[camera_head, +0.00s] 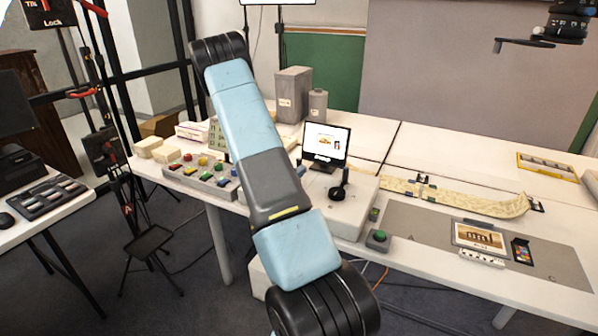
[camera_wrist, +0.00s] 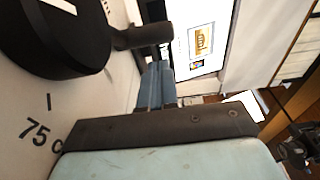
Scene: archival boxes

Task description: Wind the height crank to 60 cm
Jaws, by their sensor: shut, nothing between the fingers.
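The height crank in the wrist view is a black round hub (camera_wrist: 50,45) with a white line on top and a black handle (camera_wrist: 146,36) sticking out to the right. A tick and a partly covered "75 c" mark (camera_wrist: 40,132) are printed on the pale panel beside it. My gripper (camera_wrist: 157,72) is shut and empty, its grey-blue fingers just below the handle in the picture; I cannot tell if they touch it. In the head view, a black crank-like part (camera_head: 340,188) stands on a white box below a small monitor. My gripper is not visible there.
The lit monitor (camera_head: 326,145) is close behind the crank and also shows in the wrist view (camera_wrist: 203,40). A button panel (camera_head: 205,175) lies to the left. A green button (camera_head: 378,237), a grey mat (camera_head: 430,235) and a curved paper strip (camera_head: 470,200) lie to the right.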

